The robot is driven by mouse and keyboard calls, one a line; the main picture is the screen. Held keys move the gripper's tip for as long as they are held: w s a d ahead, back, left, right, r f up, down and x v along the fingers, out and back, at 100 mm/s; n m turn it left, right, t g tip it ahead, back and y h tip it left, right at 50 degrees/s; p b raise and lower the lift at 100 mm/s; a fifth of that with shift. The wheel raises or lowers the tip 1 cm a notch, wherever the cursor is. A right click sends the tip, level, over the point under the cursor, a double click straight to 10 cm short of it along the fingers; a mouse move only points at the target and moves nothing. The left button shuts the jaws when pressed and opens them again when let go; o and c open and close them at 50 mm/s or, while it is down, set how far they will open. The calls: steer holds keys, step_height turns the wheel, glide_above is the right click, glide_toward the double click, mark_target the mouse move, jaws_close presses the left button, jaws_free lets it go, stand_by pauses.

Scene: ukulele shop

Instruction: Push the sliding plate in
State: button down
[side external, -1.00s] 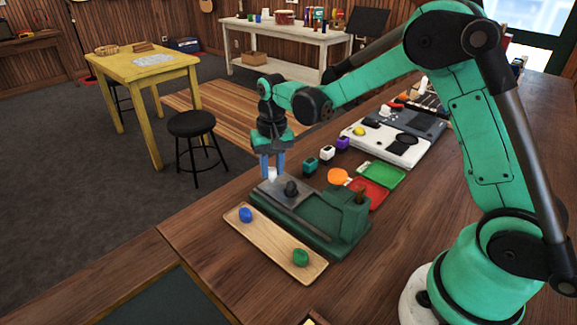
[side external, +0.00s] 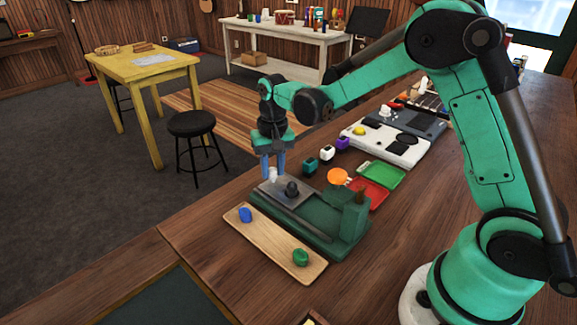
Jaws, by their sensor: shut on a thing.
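The grey sliding plate (side external: 299,197) lies on the green base (side external: 322,216) of a small fixture on the wooden bench. A small white piece (side external: 272,174) stands at the plate's far-left end. My gripper (side external: 273,174) points straight down there, with its blue fingers closed around the white piece. The fingers hide part of it, and I cannot tell how it joins the plate. A green block rises at the fixture's right end.
A wooden tray (side external: 270,247) with a blue piece (side external: 245,214) and a green piece (side external: 300,257) lies in front of the fixture. Red (side external: 371,193) and green (side external: 382,174) trays, an orange disc (side external: 338,176) and several small blocks lie behind it. The bench's left edge is close to the fixture.

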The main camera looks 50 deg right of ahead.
steer(key=s, duration=1)
steer(key=shift+s, duration=0.15)
steer(key=c, duration=0.6)
jaws_free()
steer(key=shift+d+r, duration=0.1)
steer(key=shift+r, duration=2.75)
steer(key=a+r+n+t, duration=0.1)
steer(key=t, duration=0.1)
steer(key=s+a+r+n+t, duration=0.1)
steer(key=n+t, duration=0.1)
steer(key=s+a+r+n+t, duration=0.1)
steer(key=r+n+t, duration=0.1)
steer(key=t, duration=0.1)
steer(key=shift+s+a, duration=0.1)
steer(key=shift+s, duration=0.15)
